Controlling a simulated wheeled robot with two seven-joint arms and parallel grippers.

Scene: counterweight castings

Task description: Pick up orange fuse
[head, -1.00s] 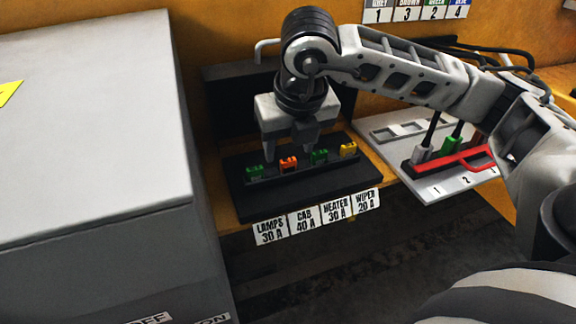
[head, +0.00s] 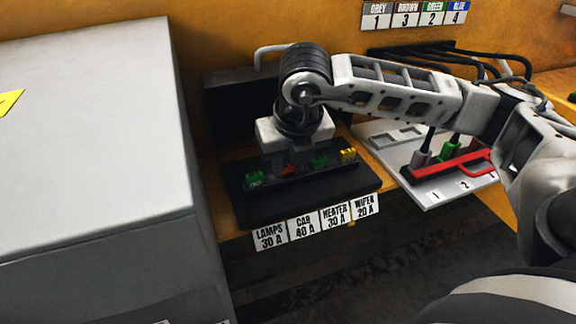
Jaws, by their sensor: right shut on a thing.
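The orange fuse (head: 288,170) sits in the second slot from the left of the black fuse block (head: 315,193), above the label reading CAB 40 A. My right gripper (head: 289,166) is down over it, shut on it, and its fingers hide most of the fuse. A green fuse (head: 254,180) stands to its left. Another green fuse (head: 320,162) and a yellow fuse (head: 348,155) stand to its right. I cannot tell whether the orange fuse has lifted from its slot. My left gripper is not in view.
A large grey box (head: 95,150) fills the left side. To the right, a white panel (head: 430,192) carries a red bar (head: 445,166) with grey and green plugs and black cables. White labels (head: 318,220) hang along the block's front edge.

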